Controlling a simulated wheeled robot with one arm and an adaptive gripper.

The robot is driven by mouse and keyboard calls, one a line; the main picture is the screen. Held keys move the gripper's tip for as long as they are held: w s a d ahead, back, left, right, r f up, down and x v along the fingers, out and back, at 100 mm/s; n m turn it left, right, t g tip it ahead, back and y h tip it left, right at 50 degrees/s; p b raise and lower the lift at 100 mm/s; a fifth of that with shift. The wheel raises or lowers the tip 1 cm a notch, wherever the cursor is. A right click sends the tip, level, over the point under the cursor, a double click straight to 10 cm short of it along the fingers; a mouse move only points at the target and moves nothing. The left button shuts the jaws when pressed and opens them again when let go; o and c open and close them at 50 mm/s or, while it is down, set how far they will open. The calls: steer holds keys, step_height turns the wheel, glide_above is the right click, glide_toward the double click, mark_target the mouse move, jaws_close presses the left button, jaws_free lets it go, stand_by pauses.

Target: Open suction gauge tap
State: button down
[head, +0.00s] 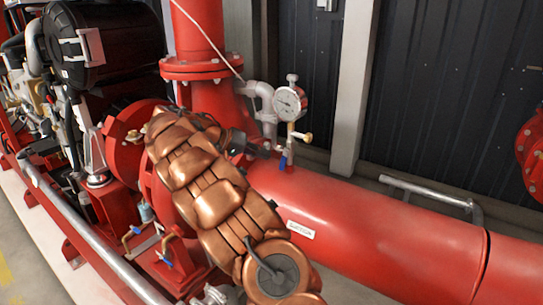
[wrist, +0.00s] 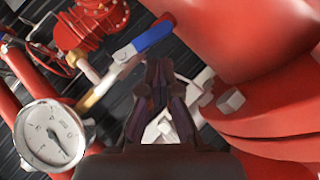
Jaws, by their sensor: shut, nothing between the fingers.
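The suction gauge (head: 290,102) is a round white dial on a stem above the red suction pipe (head: 345,225). The dial also shows at the left of the wrist view (wrist: 50,134). Below it on the stem is the tap, with a blue lever (head: 284,157) hanging roughly downward in the head view. In the wrist view the blue lever (wrist: 146,37) runs diagonally just beyond my fingertips. My gripper (head: 268,152) is shut and empty, close on the left of the lever in the head view. In the wrist view my gripper (wrist: 157,66) points toward the lever; contact is unclear.
A brass fitting (head: 303,136) sticks out right of the stem. A grey elbow pipe (head: 262,98) stands behind and left of the gauge. A red flange (wrist: 275,125) fills the right of the wrist view. Free room lies above the pipe to the right.

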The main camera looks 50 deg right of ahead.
steer(key=v, duration=0.9)
steer(key=shift+d, duration=0.1)
stand_by(0.3)
steer(key=s+a+f+n+t+y, duration=0.1)
steer(key=s+a+f+n+y, duration=0.3)
steer(key=s+a, duration=0.8)
steer(key=s+a+f+n+t+y, duration=0.1)
steer(key=s+a+f+n+y, duration=0.35)
steer(key=s+a, duration=0.65)
steer(key=s+a+f+n+t+y, duration=0.15)
steer(key=s+a+f+n, duration=0.45)
steer(key=s+a, duration=0.6)
step_height(320, 180, up, 16)
steer(key=w+m+p, duration=0.1)
steer(key=p, duration=1.4)
steer(key=shift+w+a+t+p, duration=0.25)
steer(key=shift+a+t+p, duration=0.05)
steer(key=shift+a+t, duration=0.15)
steer(key=shift+m, duration=0.25)
